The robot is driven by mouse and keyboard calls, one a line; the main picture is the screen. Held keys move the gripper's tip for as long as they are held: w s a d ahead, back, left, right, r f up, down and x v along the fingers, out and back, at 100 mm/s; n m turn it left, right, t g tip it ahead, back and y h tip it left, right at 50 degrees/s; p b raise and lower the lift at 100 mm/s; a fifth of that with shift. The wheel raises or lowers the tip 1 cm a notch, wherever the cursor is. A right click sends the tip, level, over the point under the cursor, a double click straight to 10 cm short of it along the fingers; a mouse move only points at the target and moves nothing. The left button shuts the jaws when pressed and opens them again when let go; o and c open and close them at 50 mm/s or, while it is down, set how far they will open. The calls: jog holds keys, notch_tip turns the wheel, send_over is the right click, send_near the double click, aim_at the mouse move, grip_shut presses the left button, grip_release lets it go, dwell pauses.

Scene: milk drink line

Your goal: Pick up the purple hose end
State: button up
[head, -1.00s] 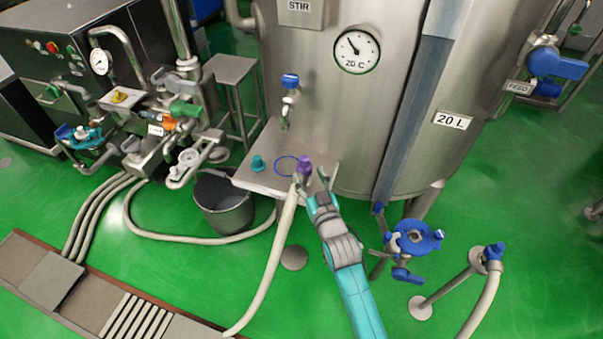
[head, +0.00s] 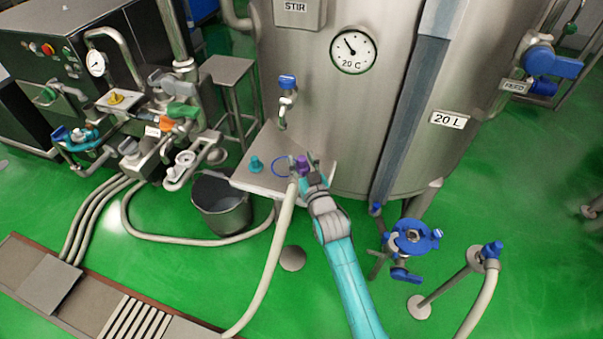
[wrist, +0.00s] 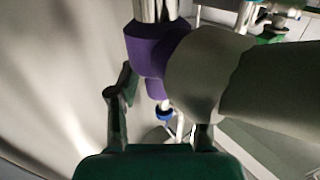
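The purple hose end (head: 303,162) sits at the right side of the small shelf (head: 255,181) on the tank, with its pale hose (head: 272,265) hanging down to the floor. My gripper (head: 306,176) is right at it, partly covering it. In the wrist view, the purple end (wrist: 150,50) has a metal tip at the top, and its thick hose (wrist: 270,80) runs off right. My gripper's fingers (wrist: 160,108) stand apart, the left one close beside the purple part and the right one partly hidden behind the hose. I cannot tell whether they touch it.
A teal fitting (head: 256,164) and a blue ring (head: 283,167) are on the shelf. A blue-handled tap (head: 287,90) hangs above it on the tank (head: 330,110). A bucket (head: 221,208) stands below left. A blue valve (head: 413,237) is at the right.

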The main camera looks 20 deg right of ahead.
grip_shut()
jog(key=shift+r, duration=0.1)
